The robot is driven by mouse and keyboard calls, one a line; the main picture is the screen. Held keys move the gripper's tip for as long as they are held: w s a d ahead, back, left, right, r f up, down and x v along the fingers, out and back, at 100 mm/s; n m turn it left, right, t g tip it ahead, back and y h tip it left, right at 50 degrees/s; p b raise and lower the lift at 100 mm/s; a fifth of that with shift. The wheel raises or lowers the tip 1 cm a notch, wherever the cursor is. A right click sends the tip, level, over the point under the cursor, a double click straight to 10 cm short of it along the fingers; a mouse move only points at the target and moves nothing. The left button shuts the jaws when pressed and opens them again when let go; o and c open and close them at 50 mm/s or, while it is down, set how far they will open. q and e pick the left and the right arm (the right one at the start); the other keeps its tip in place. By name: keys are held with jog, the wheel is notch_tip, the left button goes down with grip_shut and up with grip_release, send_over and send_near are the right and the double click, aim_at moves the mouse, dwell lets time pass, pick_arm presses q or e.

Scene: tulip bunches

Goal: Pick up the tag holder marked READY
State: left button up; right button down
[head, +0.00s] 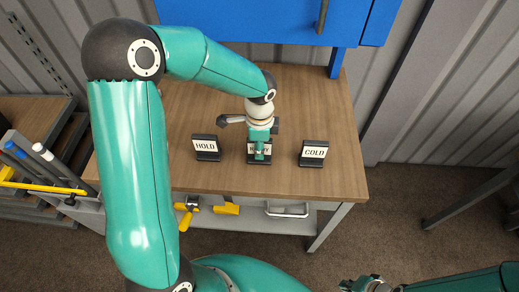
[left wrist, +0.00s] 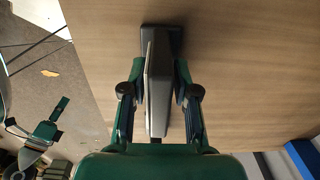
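The middle tag holder (head: 253,158) stands upright on the wooden table, its white label mostly hidden by my gripper; only a last letter like Y shows. My left gripper (head: 259,150) is over it from above. In the left wrist view the holder (left wrist: 157,80) is seen edge-on between the two fingers (left wrist: 161,75), which look shut on its faces. Its dark base appears to rest on the table. The HOLD tag holder (head: 206,148) stands to the left and the COLD one (head: 313,153) to the right. My right gripper (head: 365,284) is at the bottom edge, partly cut off.
The wooden table (head: 340,185) is otherwise clear around the holders. A blue cabinet (head: 285,20) hangs behind it. A yellow tool and rods (head: 40,165) are at the left. A grey shelf with yellow items (head: 225,208) lies under the table's front edge.

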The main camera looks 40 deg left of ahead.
pick_arm(q)
grip_shut()
jog(key=shift+r, duration=0.15)
